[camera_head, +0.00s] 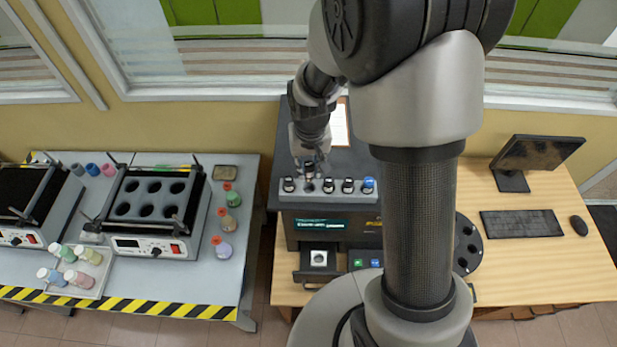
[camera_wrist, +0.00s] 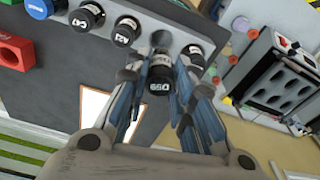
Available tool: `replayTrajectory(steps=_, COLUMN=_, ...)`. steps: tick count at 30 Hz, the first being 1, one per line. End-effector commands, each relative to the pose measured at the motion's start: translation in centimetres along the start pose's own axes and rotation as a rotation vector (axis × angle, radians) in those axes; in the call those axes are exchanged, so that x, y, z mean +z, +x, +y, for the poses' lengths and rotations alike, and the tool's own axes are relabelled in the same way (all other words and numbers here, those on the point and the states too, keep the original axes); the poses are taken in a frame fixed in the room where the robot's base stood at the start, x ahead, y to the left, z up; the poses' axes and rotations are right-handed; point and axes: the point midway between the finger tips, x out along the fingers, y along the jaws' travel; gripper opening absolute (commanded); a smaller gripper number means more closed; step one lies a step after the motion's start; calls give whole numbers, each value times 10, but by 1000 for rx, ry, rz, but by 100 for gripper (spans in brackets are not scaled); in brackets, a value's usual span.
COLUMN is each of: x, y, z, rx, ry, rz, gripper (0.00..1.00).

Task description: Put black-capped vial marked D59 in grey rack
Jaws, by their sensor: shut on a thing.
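My gripper (camera_head: 309,170) is over the light-grey strip with round places (camera_head: 338,198) on top of the dark machine. In the wrist view its blue-grey fingers (camera_wrist: 160,95) are shut on the black-capped vial marked D59 (camera_wrist: 158,86). The vial's cap faces the wrist camera. Behind it on the strip is a dark round place (camera_wrist: 161,40), between a vial marked A21 (camera_wrist: 125,31) and an end black-capped vial (camera_wrist: 193,55). I cannot tell whether D59 is clear of the strip. I cannot be sure which holder is the grey rack.
The strip also holds a blue-capped vial (camera_head: 368,186) and other black-capped ones. A grey block with several holes (camera_head: 150,198) stands on the left bench, with coloured-cap bottles around it. A dark round holder (camera_head: 467,245) is partly behind my arm. A monitor (camera_head: 535,158) stands right.

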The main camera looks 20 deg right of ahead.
Motion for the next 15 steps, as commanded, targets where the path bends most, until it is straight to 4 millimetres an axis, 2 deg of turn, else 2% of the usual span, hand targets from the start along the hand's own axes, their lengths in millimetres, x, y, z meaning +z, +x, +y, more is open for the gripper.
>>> replayTrajectory(steps=1, x=3, y=11, z=0, rx=1, ry=0, rz=-5, gripper=2)
replayTrajectory(steps=3, x=3, y=20, z=0, rx=0, ry=-1, rz=-2, gripper=2)
replayTrajectory(steps=8, x=4, y=32, z=0, rx=0, ry=-1, rz=-1, gripper=2)
replayTrajectory(steps=15, x=8, y=64, z=0, rx=0, ry=0, rz=0, gripper=2)
